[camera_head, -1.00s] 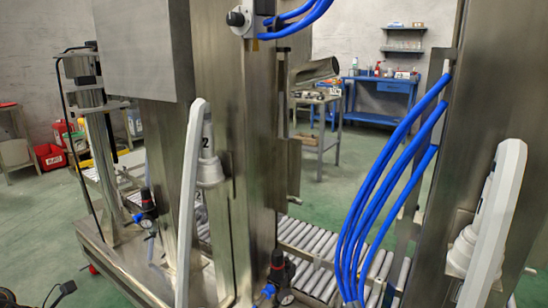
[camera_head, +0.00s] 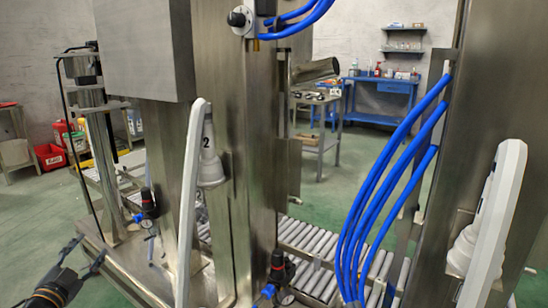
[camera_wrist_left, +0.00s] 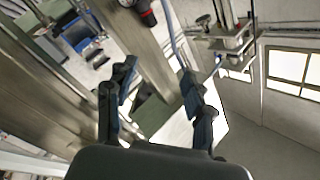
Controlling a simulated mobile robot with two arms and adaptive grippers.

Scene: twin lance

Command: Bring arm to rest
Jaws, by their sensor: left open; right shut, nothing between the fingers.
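My left gripper (camera_head: 90,250) reaches in at the lower left of the head view. Its two dark fingers are spread with nothing between them. It also shows in the left wrist view (camera_wrist_left: 157,75), open and empty, with metal columns beyond the fingers. In the head view it is in front of the machine's steel base and apart from the white lance (camera_head: 187,210) marked 2. My right gripper is not in view.
A second white lance (camera_head: 495,220) stands at the right. Steel columns (camera_head: 250,130), blue hoses (camera_head: 375,200) and a roller conveyor (camera_head: 315,245) fill the middle. Pressure regulators (camera_head: 279,268) stick out low down. Green floor (camera_head: 30,215) is open at the left.

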